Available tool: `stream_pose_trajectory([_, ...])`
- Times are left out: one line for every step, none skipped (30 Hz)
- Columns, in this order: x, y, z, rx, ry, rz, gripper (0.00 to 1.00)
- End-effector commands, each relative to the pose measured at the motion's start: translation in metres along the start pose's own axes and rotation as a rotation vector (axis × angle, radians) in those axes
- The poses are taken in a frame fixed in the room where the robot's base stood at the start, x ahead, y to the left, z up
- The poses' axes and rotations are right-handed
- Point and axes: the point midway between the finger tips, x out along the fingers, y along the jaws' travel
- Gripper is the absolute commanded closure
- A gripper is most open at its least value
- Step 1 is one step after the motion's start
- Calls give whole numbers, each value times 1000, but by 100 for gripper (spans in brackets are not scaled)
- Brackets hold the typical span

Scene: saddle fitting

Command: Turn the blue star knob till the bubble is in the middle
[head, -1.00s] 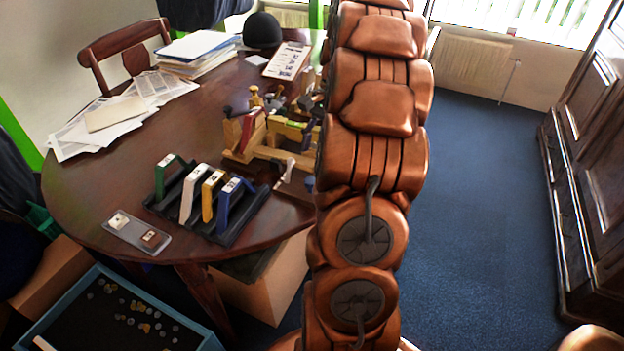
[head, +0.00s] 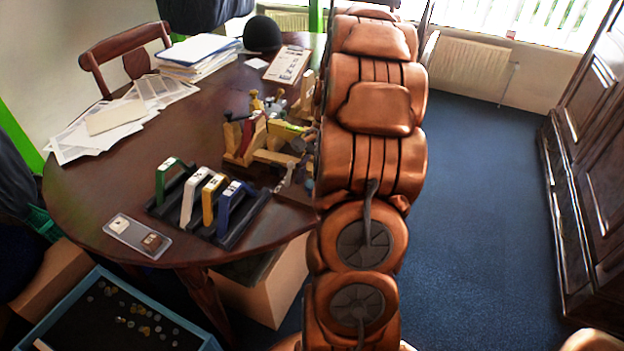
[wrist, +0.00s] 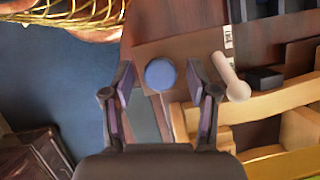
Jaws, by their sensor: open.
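The blue knob (wrist: 160,74) shows in the wrist view as a round blue top over a brown board. My gripper (wrist: 160,82) is open, with one finger on each side of the knob and visible space between. I cannot tell how far down the fingers reach beside it. The wooden fixture (head: 245,152) stands at the table's right edge in the head view, partly hidden by my arm. I cannot make out a bubble in either view.
A pale round-ended rod (wrist: 229,75) and a dark block (wrist: 264,79) lie right of the gripper in the wrist view, near wooden bars (wrist: 255,108). In the head view, a black rack (head: 238,232) with several coloured handles stands left of the fixture.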

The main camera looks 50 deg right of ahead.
Motion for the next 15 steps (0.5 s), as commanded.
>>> stream_pose_trajectory([0, 0, 0, 0, 0, 0, 41])
stream_pose_trajectory([0, 0, 0, 0, 0, 0, 41])
stream_pose_trajectory([0, 0, 0, 0, 0, 0, 41])
stream_pose_trajectory([0, 0, 0, 0, 1, 0, 41])
stream_pose_trajectory([0, 0, 0, 0, 1, 0, 41])
stream_pose_trajectory([0, 0, 0, 0, 1, -1, 41])
stream_pose_trajectory([0, 0, 0, 0, 1, -1, 44])
stream_pose_trajectory([0, 0, 0, 0, 1, -1, 48])
stream_pose_trajectory([0, 0, 0, 0, 1, -1, 52])
stream_pose_trajectory([0, 0, 0, 0, 1, -1, 55])
stream_pose_trajectory([0, 0, 0, 0, 1, 0, 58])
stream_pose_trajectory([0, 0, 0, 0, 1, -1, 62])
stream_pose_trajectory([0, 0, 0, 0, 1, -1, 65])
stream_pose_trajectory([0, 0, 0, 0, 1, -1, 68])
stream_pose_trajectory([0, 0, 0, 0, 1, -1, 73])
